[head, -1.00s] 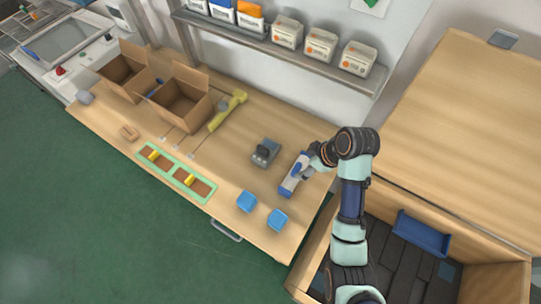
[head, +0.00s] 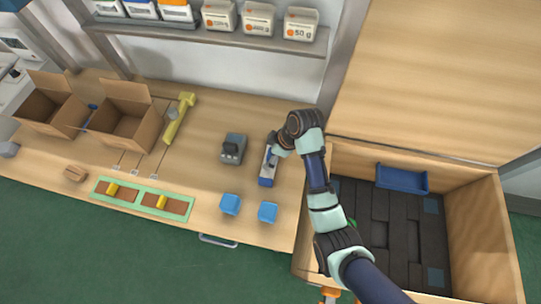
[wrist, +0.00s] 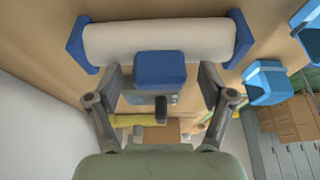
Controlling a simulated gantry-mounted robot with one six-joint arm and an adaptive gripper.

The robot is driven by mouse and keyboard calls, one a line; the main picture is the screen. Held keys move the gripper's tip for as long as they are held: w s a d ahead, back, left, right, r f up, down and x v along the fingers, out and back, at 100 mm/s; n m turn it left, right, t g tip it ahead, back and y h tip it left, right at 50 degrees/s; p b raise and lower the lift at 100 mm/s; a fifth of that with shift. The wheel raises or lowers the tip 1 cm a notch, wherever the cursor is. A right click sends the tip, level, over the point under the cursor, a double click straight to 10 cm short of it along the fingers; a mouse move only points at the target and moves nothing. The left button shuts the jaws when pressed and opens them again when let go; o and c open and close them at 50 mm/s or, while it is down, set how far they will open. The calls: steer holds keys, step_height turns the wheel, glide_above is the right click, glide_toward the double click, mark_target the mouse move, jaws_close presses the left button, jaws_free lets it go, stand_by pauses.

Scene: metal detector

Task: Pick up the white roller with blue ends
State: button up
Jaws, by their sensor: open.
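The white roller with blue ends (head: 268,171) lies on the wooden table, at the right part of its top. In the wrist view the roller (wrist: 157,42) runs across the top, with a blue piece at each end. A blue block (wrist: 160,70) shows at its middle, between my fingers; I cannot tell how it joins the roller. My gripper (wrist: 161,82) is open, one finger on each side of this block. In the head view my gripper (head: 280,146) is at the roller's far end and partly hides it. I cannot tell whether the fingers touch it.
A grey device (head: 233,148) with a black knob stands left of the roller. A yellow tool (head: 178,120), cardboard boxes (head: 124,130) and a green-framed tray (head: 128,203) lie further left. A deep wooden bin (head: 470,225) is at right.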

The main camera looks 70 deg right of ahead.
jaws_close()
stand_by(0.4)
steer(key=shift+w+r, duration=0.1)
step_height(320, 180, up, 20)
steer(key=p, duration=1.2)
